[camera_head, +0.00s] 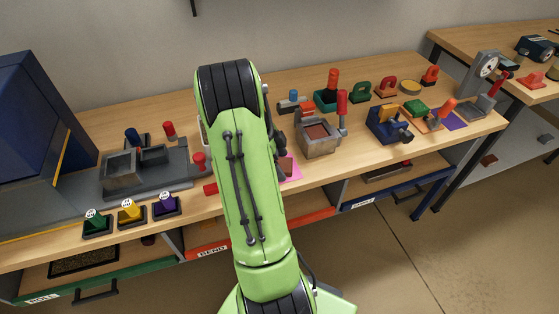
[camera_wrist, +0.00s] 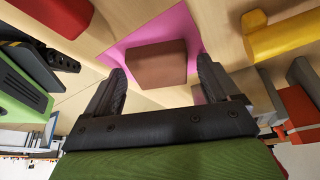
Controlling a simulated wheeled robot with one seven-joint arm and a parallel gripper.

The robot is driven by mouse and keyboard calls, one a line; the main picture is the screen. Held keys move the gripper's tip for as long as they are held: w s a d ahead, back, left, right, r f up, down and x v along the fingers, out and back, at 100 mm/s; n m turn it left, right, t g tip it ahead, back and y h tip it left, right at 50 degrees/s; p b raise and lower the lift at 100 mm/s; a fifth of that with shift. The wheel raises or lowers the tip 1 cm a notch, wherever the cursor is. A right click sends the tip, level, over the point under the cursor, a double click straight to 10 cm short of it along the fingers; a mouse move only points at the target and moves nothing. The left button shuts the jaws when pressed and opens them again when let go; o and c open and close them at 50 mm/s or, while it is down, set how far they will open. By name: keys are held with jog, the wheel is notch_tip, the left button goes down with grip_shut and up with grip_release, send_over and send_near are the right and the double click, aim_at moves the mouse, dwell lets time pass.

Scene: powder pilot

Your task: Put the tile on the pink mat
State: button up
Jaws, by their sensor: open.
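The tile is a flat brown block (camera_wrist: 155,64) in the wrist view. It lies over the pink mat (camera_wrist: 165,24) and covers its middle and near part. The tile looks to rest on the mat, but I cannot tell for certain that it touches. My gripper (camera_wrist: 161,70) is open, with one finger on each side of the tile and gaps beside it. In the head view a corner of the pink mat (camera_head: 291,168) shows right of my green arm.
In the wrist view a yellow block (camera_wrist: 278,36) is at upper right and a red one (camera_wrist: 62,14) at upper left. In the head view a grey box with a brown top (camera_head: 318,138) stands right of the mat. Purple, yellow and green pieces stand at front left.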

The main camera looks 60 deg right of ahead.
jog(key=w+a+r+n+t+p, duration=0.1)
jog(key=w+a+r+n+p, duration=0.2)
jog(key=r, duration=0.5)
jog(key=w+a+r+n+t, duration=0.1)
jog(key=w+a+r+n, duration=0.3)
jog(key=r, duration=0.5)
jog(key=w+a+r+n+t, duration=0.1)
jog(key=a+r+n+t, duration=0.35)
jog(key=a, duration=0.75)
jog(key=s+a+n+t, duration=0.1)
jog(key=s+a+n, duration=0.2)
jog(key=a+n, duration=0.2)
jog(key=s+a+r+n+t+y, duration=0.1)
jog(key=s+a+n, duration=0.2)
jog(key=a+n, duration=0.3)
jog(key=s+a+n+t, duration=0.1)
jog(key=s+a+n, duration=0.2)
jog(key=a+n, duration=0.3)
jog(key=n, duration=0.3)
jog(key=shift+a+r+y, duration=0.15)
jog(key=shift+a+y, duration=0.1)
jog(key=shift+y, duration=0.15)
notch_tip(320, 180, up, 6)
jog(key=p, duration=0.6)
jog(key=shift+r, duration=0.1)
